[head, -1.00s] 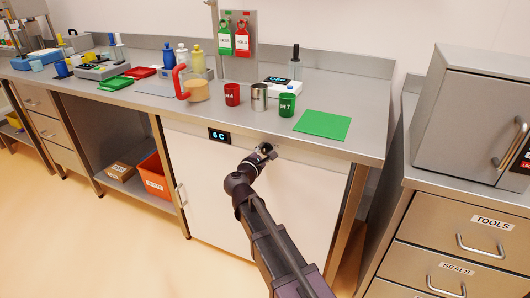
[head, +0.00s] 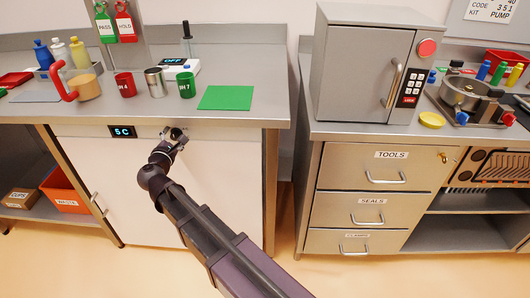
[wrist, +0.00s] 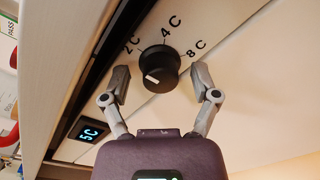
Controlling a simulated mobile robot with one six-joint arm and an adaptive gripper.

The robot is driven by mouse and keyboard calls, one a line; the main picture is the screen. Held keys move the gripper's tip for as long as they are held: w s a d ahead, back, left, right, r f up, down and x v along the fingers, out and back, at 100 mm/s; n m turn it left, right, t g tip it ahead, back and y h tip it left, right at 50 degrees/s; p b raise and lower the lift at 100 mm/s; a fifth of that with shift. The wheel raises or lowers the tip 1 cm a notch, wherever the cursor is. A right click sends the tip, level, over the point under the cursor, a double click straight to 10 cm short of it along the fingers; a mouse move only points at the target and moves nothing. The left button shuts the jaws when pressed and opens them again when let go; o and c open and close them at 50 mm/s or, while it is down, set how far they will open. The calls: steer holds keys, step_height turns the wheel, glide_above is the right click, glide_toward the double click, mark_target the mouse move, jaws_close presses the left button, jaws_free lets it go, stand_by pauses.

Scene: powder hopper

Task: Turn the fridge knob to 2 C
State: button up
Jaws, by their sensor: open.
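The black fridge knob (wrist: 160,68) sits on the pale fridge front, under labels reading 2 C, 4 C and 8 C in the wrist view. A white mark shows on its face, low and to the left. My gripper (wrist: 160,80) is open, with one finger on each side of the knob; gaps show between the fingers and the knob. The fridge display (wrist: 90,133) reads 5 C, and it also shows in the head view (head: 122,131). In the head view my gripper (head: 174,135) is at the top of the white fridge door (head: 135,190) and mostly hides the knob.
The steel worktop (head: 250,70) overhangs the fridge. On it stand a red cup (head: 125,85), a metal cup (head: 155,82), a green cup (head: 187,85) and a green mat (head: 226,97). A drawer cabinet (head: 372,205) stands to the right. Floor is clear in front.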

steer(key=m, duration=0.5)
steer(key=shift+m, duration=0.4)
steer(key=m, duration=0.5)
steer(key=shift+y, duration=0.3)
steer(key=m, duration=0.5)
steer(key=shift+m, duration=0.4)
steer(key=m, duration=0.6)
steer(key=shift+b, duration=0.35)
steer(key=s, duration=1.4)
steer(key=w+d+m+g+h+p, duration=0.1)
steer(key=d+g+p, duration=0.4)
steer(key=d, duration=1)
steer(key=w+d+m+g+h+p, duration=0.2)
steer(key=d+g+p, duration=0.4)
steer(key=d, duration=0.9)
steer(key=shift+w+d+f+m+h+p, duration=0.2)
steer(key=shift+w+m+h+p, duration=0.1)
steer(key=shift+w+h+p, duration=0.7)
